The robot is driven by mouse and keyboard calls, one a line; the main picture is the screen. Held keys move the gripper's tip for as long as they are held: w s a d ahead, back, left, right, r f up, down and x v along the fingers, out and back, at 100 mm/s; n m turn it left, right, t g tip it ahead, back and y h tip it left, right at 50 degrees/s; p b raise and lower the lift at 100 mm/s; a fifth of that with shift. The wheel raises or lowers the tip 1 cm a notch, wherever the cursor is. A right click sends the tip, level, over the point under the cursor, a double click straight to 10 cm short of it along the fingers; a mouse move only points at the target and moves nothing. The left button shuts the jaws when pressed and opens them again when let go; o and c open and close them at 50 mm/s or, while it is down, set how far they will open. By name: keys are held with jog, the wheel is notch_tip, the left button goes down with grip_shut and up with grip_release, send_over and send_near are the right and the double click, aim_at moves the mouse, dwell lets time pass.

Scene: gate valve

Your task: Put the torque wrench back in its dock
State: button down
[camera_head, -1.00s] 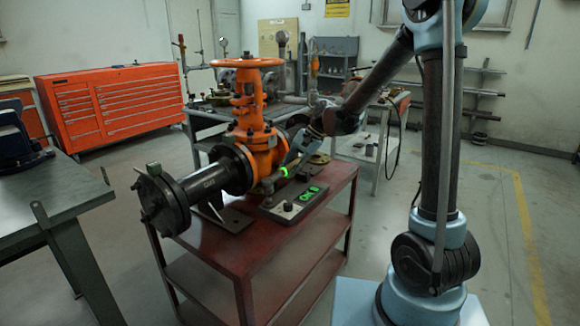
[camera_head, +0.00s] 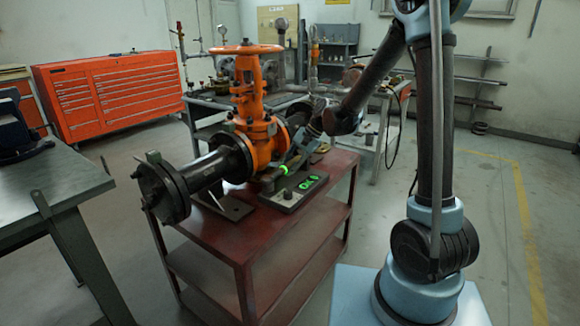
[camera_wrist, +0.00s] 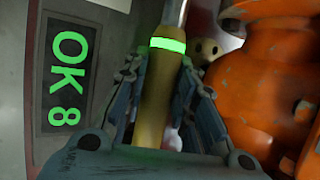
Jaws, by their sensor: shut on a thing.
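The torque wrench (camera_wrist: 158,85) has a tan handle with a glowing green band and a metal shaft beyond it. In the wrist view my gripper (camera_wrist: 160,95) is shut around this handle. In the head view my gripper (camera_head: 298,155) is beside the orange valve, and the wrench's green band (camera_head: 283,169) shows just above the dark dock box (camera_head: 287,200). The box's green display reads "OK 8" in the wrist view (camera_wrist: 70,78). I cannot tell whether the wrench touches the dock; its far end is hidden.
The orange gate valve (camera_head: 255,110) with a dark flanged pipe stands on the red cart (camera_head: 235,245), close to my gripper. A grey workbench (camera_head: 50,190) is at left, and an orange tool chest (camera_head: 110,95) is behind. The floor to the right is open.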

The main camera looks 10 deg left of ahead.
jog(key=c, duration=1.2)
grip_release()
jog(key=v, duration=1.2)
jog(key=s+d+n+t+h, duration=0.1)
jog(key=s+d, duration=0.5)
jog(key=d, duration=0.4)
jog(key=s+d+n+t+h, duration=0.15)
jog(key=s+d, duration=0.35)
jog(key=d, duration=0.5)
jog(key=s+d+f+h, duration=0.1)
jog(key=s+d+f, duration=0.2)
jog(key=s+d, duration=0.1)
jog(key=s+d+f+t+h, duration=0.1)
jog(key=s+d+f, duration=0.1)
jog(key=s+d, duration=0.3)
jog(key=s+d+f+n+t+h, duration=0.1)
jog(key=s+d+f+h, duration=0.1)
jog(key=s+d, duration=0.3)
jog(key=shift+s+d+f, duration=0.1)
jog(key=shift+f, duration=0.3)
jog(key=shift+s+d+f, duration=0.1)
jog(key=shift+f, duration=0.35)
